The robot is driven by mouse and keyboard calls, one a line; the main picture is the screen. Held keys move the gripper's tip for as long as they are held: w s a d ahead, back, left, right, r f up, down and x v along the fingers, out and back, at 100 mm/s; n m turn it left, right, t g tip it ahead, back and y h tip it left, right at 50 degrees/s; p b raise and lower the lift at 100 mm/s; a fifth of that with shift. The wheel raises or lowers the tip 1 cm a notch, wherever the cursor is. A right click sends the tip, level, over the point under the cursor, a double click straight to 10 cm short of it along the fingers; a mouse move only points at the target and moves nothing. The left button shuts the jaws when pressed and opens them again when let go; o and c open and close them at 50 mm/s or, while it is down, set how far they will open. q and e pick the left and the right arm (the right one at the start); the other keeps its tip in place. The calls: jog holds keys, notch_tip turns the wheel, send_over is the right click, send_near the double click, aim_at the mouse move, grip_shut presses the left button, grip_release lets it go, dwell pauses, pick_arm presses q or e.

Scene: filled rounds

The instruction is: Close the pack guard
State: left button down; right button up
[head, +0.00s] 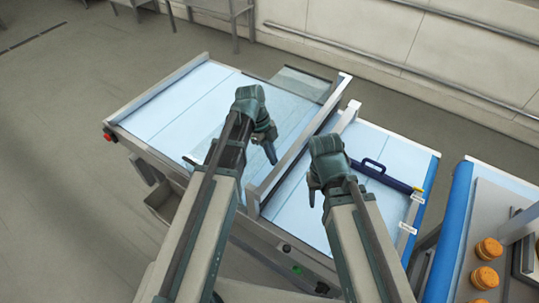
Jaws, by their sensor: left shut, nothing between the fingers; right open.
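A dark blue bar with a raised handle (384,178), which looks like part of the pack guard, lies across the pale blue surface at the right. It has a yellow tip at its right end. A clear pane (302,84) shows at the back of the left surface; I cannot tell whether it belongs to the guard. My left gripper (270,150) is shut and empty, over the left surface and left of the grey divider. My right gripper (312,193) is open, left of the bar and apart from it. My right arm hides part of the surface there.
A raised grey divider (300,142) separates the two pale blue surfaces. A red button (108,136) sits at the far left corner. At the right, a blue-edged conveyor (448,232) stands beside a grey top with several orange rounds (488,248).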

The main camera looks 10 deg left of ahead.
aim_at(266, 161)
pick_arm(q)
jog(key=b+x, duration=0.3)
jog(key=x, duration=0.1)
jog(key=shift+f, duration=0.35)
jog(key=shift+w+a+r, duration=0.1)
jog(key=shift+w+a, duration=0.15)
jog(key=shift+a, duration=0.35)
jog(key=shift+w+a+r, duration=0.1)
jog(key=shift+w+a, duration=0.15)
jog(key=shift+a, duration=0.35)
jog(key=shift+w+a, duration=0.25)
jog(key=shift+a, duration=0.35)
pick_arm(e)
jog(key=shift+f, duration=2.05)
